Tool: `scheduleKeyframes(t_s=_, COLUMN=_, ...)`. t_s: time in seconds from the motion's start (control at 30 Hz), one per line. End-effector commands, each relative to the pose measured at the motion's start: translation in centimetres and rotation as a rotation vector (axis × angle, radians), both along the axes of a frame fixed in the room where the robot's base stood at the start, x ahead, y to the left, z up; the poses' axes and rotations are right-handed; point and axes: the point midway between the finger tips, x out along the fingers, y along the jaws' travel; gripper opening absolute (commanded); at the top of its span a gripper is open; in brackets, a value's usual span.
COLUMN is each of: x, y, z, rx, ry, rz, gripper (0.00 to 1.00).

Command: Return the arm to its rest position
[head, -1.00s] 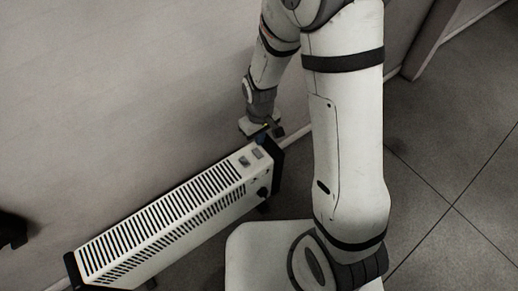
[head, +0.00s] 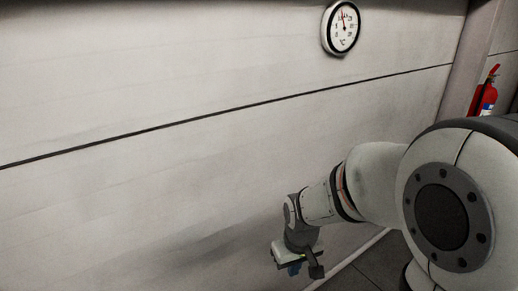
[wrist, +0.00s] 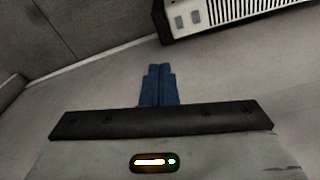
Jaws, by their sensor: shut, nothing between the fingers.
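My arm reaches from the lower right of the head view toward the pale wall, bent at the elbow. My gripper (head: 293,270) is at its end, low in the picture, with its blue fingers pointing down. In the wrist view the two blue fingers (wrist: 158,72) lie side by side against each other, shut with nothing between them. The white heater (wrist: 235,14) shows at the top right of the wrist view, apart from the fingertips.
A pale wall (head: 170,70) with a dark seam fills most of the head view. A round gauge (head: 341,27) hangs on it. A red fire extinguisher (head: 486,92) is at the right edge. Dark floor tiles (wrist: 90,22) show in the wrist view.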

Motion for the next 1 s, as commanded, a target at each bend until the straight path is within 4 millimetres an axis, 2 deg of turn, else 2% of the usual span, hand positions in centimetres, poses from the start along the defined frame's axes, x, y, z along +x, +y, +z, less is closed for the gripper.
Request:
scheduleKeyframes(t_s=0.03, x=-0.6, y=-0.8, z=4.8, rx=0.004, ry=-0.018, rz=-0.031, gripper=0.00)
scheduleKeyframes(t_s=0.2, x=-3.0, y=-3.0, z=13.7, rx=0.014, ry=-0.055, rz=-0.130, gripper=0.00)
scheduleKeyframes(t_s=0.4, x=-6.4, y=-5.2, z=22.7, rx=0.026, ry=-0.094, rz=-0.240, gripper=0.00)
scheduleKeyframes(t_s=0.5, x=-7.8, y=-5.9, z=25.8, rx=0.029, ry=-0.110, rz=-0.285, gripper=0.00)
scheduleKeyframes(t_s=0.6, x=-8.9, y=-6.3, z=27.6, rx=0.032, ry=-0.119, rz=-0.314, gripper=0.00)
scheduleKeyframes(t_s=0.7, x=-9.5, y=-6.6, z=28.3, rx=0.033, ry=-0.122, rz=-0.330, gripper=0.00)
scheduleKeyframes(t_s=1.0, x=-9.6, y=-6.6, z=28.3, rx=0.033, ry=-0.123, rz=-0.335, gripper=0.00)
